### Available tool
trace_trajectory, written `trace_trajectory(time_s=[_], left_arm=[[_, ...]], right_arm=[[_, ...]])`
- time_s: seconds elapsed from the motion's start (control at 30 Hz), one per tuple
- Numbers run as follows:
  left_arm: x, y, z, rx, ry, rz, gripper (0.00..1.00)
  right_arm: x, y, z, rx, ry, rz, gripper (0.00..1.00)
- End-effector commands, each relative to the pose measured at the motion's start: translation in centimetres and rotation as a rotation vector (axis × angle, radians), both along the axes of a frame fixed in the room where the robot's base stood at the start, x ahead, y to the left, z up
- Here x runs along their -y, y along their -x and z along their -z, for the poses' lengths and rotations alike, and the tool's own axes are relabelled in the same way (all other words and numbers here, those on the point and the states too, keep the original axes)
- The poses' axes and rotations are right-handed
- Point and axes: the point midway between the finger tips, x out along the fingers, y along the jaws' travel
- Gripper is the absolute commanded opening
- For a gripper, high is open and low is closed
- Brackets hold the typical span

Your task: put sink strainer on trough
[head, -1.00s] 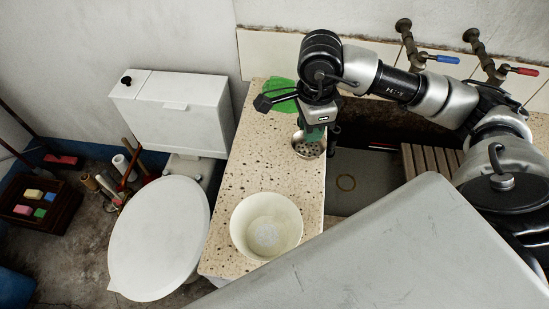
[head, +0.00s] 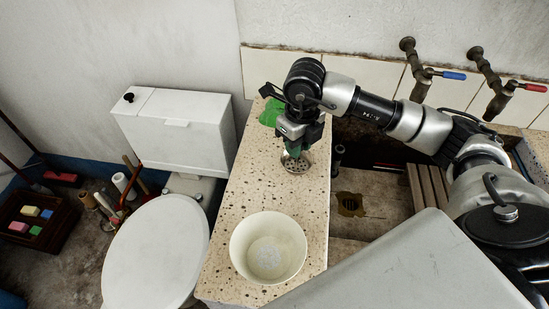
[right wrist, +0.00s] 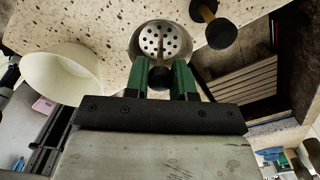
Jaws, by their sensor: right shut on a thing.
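The sink strainer (head: 297,165) is a round metal cup with holes. It is over the speckled stone ledge (head: 248,190), near its right edge; I cannot tell if it touches the stone. My right gripper (head: 290,152) points down above it. In the right wrist view its green fingers (right wrist: 165,80) are shut on the strainer's black knob, with the perforated strainer (right wrist: 165,42) beyond them. The trough basin (head: 385,190) lies right of the ledge, with a square drain (head: 350,204) in its floor. My left gripper is not in view.
A cream bowl (head: 268,247) stands on the front of the ledge. A green cloth-like thing (head: 270,111) lies at its back. A dark upright piece (head: 338,157) stands by the basin edge. Two taps (head: 420,75) and a slatted wooden board (head: 428,188) are at right.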

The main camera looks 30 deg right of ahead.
Motion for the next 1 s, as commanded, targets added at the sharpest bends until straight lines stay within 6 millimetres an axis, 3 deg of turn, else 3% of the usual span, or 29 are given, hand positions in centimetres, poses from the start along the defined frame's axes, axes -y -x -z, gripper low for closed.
trace_trajectory(time_s=[0.1, 0.3, 0.47, 0.7, 1.0], left_arm=[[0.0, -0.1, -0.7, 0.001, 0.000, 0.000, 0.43], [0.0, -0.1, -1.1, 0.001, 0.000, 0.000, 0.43], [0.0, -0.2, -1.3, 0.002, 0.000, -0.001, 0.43], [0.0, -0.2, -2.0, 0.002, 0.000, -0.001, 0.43], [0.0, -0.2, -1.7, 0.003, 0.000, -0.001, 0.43]], right_arm=[[-2.1, -1.8, 1.4, -0.003, -0.003, -0.002, 0.00], [-3.8, -3.4, 3.0, -0.001, 0.000, -0.001, 0.00], [-4.0, -3.6, 3.9, -0.002, 0.003, -0.001, 0.00], [-4.0, -3.5, 7.1, -0.002, 0.001, -0.002, 0.00], [-3.9, -3.6, 7.5, 0.000, 0.002, -0.003, 0.00]])
